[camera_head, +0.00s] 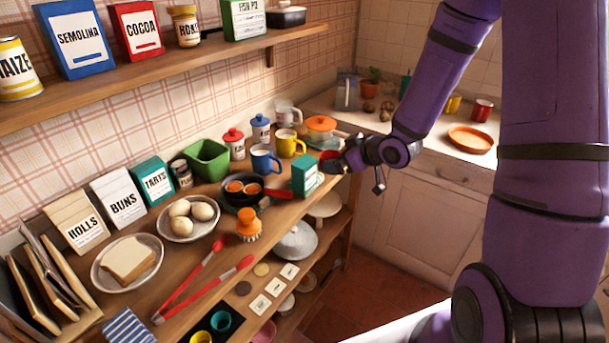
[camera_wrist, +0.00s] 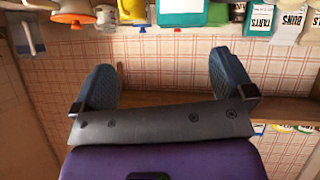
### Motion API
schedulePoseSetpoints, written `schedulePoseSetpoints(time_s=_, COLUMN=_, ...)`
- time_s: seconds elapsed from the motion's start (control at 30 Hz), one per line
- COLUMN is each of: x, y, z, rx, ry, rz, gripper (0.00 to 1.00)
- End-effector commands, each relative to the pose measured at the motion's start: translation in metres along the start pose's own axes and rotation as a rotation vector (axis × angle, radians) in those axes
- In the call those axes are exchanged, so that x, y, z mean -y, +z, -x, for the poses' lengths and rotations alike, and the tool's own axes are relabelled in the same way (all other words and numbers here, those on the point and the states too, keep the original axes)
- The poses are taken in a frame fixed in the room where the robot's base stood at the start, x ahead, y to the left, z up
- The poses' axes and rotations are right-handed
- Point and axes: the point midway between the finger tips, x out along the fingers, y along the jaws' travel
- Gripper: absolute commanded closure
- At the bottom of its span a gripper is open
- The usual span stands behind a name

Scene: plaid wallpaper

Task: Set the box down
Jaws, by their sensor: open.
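A small teal box (camera_head: 305,174) with a pale label stands upright on the wooden counter near its right front end. In the wrist view, which looks upside down, the teal box (camera_wrist: 181,12) is at the top edge, partly cut off. My gripper (camera_head: 355,174) is just right of the box, apart from it. In the wrist view my gripper (camera_wrist: 160,75) has its two dark fingers spread wide with nothing between them.
A black pan (camera_head: 241,200) with orange contents sits left of the box. Blue (camera_head: 263,160) and yellow (camera_head: 289,144) mugs stand behind. The counter (camera_head: 172,262) also holds a teal TARTS box (camera_head: 153,182), plates and red tongs. Open floor (camera_head: 384,275) lies in front.

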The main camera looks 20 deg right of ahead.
Motion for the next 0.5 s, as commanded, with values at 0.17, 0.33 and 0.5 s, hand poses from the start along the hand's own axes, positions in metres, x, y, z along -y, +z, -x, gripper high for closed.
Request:
schedulePoseSetpoints(time_s=0.17, x=0.014, y=0.021, z=-0.019, rx=-0.125, ry=-0.081, rz=-0.053, gripper=0.0)
schedulePoseSetpoints(time_s=0.33, x=0.022, y=0.028, z=-0.026, rx=-0.204, ry=-0.117, rz=-0.086, gripper=0.0)
schedulePoseSetpoints(time_s=0.5, x=0.025, y=0.027, z=-0.036, rx=-0.226, ry=-0.128, rz=-0.093, gripper=0.0)
